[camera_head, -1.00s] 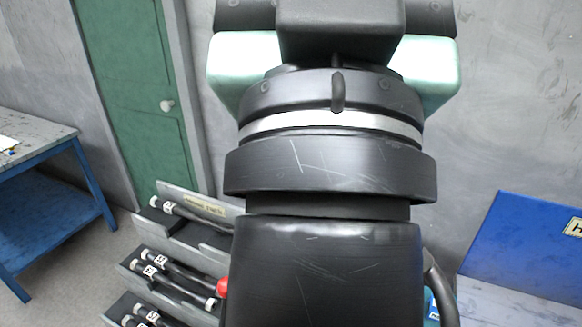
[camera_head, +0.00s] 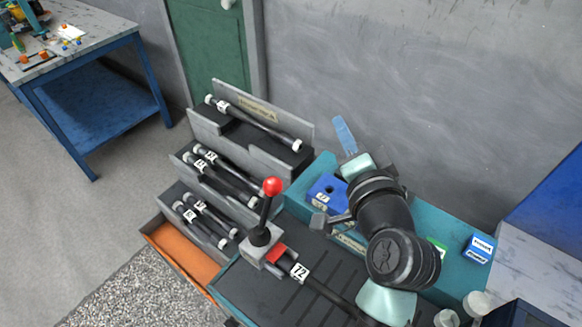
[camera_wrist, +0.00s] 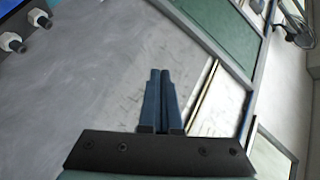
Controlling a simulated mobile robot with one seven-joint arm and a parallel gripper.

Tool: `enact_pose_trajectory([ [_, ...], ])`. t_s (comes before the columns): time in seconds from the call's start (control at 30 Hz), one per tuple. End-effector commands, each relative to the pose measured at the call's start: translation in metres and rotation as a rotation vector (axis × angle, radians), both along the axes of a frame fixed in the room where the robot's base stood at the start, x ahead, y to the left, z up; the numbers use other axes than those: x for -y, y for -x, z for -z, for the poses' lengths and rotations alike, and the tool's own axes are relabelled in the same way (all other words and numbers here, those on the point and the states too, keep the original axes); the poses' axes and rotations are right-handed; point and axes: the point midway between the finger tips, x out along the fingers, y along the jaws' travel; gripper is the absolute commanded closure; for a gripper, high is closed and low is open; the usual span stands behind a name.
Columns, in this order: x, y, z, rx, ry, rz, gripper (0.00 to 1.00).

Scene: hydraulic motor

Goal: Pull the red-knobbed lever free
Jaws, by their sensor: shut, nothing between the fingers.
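The lever has a round red knob (camera_head: 272,187) on a black shaft that stands up, slightly tilted, from a grey block (camera_head: 262,250) in the head view. A red piece (camera_head: 277,253) and a black rod marked 72 (camera_head: 298,270) adjoin the block on its right. My gripper (camera_head: 338,119) is right of and beyond the lever, apart from it, with its blue fingers pointing up toward the wall. In the wrist view my gripper (camera_wrist: 162,72) has its fingers together and empty. The lever does not show there.
A stepped rack (camera_head: 225,130) with several black rods stands left of and behind the lever. A blue box (camera_head: 327,194) sits on the teal bench (camera_head: 455,240) near my arm. A blue-legged table (camera_head: 90,80) is at the far left. Space above the lever is clear.

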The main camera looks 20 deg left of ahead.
Motion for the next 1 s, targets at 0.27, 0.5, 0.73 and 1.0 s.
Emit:
enact_pose_trajectory([
  [0.27, -0.023, 0.063, 0.172, -0.538, -0.599, -0.145, 1.0],
  [0.5, -0.027, 0.079, 0.192, -0.625, -0.73, -0.163, 1.0],
  [0.73, -0.028, 0.079, 0.191, -0.621, -0.725, -0.164, 1.0],
  [1.0, -0.047, 0.06, 0.195, -0.621, -0.723, -0.168, 1.0],
])
